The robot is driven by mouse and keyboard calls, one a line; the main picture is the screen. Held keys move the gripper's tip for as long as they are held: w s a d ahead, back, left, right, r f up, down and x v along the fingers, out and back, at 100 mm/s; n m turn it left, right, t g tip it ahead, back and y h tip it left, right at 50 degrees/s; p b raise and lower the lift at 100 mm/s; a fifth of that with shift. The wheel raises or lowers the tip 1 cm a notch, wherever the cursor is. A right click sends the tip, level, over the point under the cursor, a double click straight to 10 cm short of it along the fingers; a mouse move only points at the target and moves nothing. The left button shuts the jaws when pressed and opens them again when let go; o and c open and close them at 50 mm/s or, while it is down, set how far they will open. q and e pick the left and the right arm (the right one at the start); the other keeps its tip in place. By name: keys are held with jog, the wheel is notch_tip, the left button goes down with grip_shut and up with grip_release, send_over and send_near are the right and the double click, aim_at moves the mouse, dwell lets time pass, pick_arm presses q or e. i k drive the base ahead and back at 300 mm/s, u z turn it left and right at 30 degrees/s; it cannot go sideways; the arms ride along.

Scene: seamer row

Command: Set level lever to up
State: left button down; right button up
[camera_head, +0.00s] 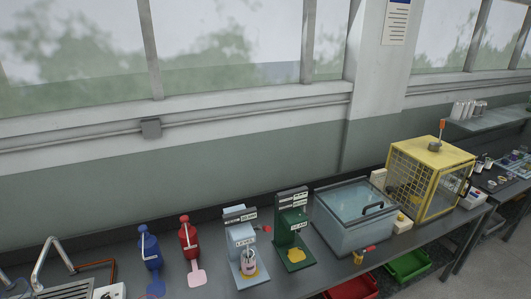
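I cannot tell which part is the level lever. A small red-tipped lever (267,229) sticks out on the right side of the pale grey seamer (240,238). An orange-tipped handle (442,125) stands upright on top of the yellow mesh cage (433,178). A red and yellow handle (369,249) sits low at the front of the lidded water tank (350,230). The labels on the machines are too small to read. Neither of my grippers is in view.
A green seamer (291,229), a red hand press (188,238) and a blue hand press (149,246) stand along the bench. A sink tap (48,255) is at the left. Red (352,288) and green (408,265) bins are below the bench's front edge.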

aim_at(266, 228)
jog(key=u, duration=0.45)
jog(key=k, duration=0.55)
jog(key=u, duration=0.7)
jog(key=i, duration=1.15)
jog(key=z, duration=0.7)
